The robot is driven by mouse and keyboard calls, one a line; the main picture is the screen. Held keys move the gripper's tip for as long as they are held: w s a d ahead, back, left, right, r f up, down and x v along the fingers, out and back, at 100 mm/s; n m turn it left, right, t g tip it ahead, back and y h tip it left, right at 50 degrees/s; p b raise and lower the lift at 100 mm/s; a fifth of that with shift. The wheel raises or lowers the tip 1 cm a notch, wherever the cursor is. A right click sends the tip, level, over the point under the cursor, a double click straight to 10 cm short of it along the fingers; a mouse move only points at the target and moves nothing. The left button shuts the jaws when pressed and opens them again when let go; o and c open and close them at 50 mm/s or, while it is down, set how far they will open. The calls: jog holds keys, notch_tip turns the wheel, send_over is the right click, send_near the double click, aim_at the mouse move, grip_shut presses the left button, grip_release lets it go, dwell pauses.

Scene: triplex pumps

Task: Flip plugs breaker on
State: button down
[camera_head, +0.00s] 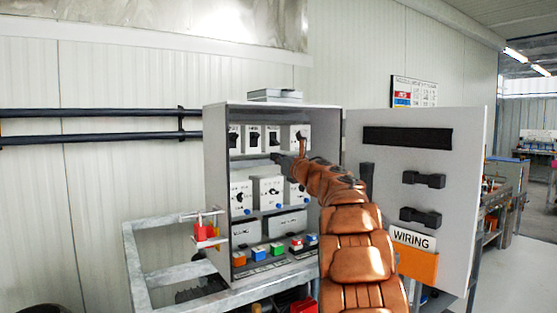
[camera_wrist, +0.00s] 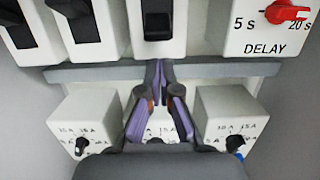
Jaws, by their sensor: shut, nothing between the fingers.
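A row of white breakers with black switches fills the top of the open cabinet. In the head view they are the left breaker (camera_head: 234,139), the middle breaker (camera_head: 253,137) and the right breaker (camera_head: 272,137). No name is readable, so I cannot tell which is the plugs breaker. In the wrist view, the left breaker (camera_wrist: 18,28), middle breaker (camera_wrist: 85,25) and right breaker (camera_wrist: 157,22) show close up. My gripper (camera_wrist: 160,70) is shut and empty, its tips just below the right breaker; contact is unclear. It also shows in the head view (camera_head: 277,157), partly hidden.
A DELAY module (camera_wrist: 262,28) with a red knob sits right of the breakers. A grey rail (camera_wrist: 225,69) and dial modules (camera_wrist: 228,118) lie below. The cabinet door (camera_head: 465,180) stands open at the right. Coloured connectors (camera_head: 277,249) line the bottom.

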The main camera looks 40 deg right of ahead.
jog(key=shift+s+a+r+p, duration=0.1)
jog(key=shift+s+r+p, duration=0.15)
jog(key=shift+r, duration=0.3)
jog(key=shift+s+r+p, duration=0.1)
jog(key=shift+s+r, duration=0.2)
jog(key=shift+r, duration=0.25)
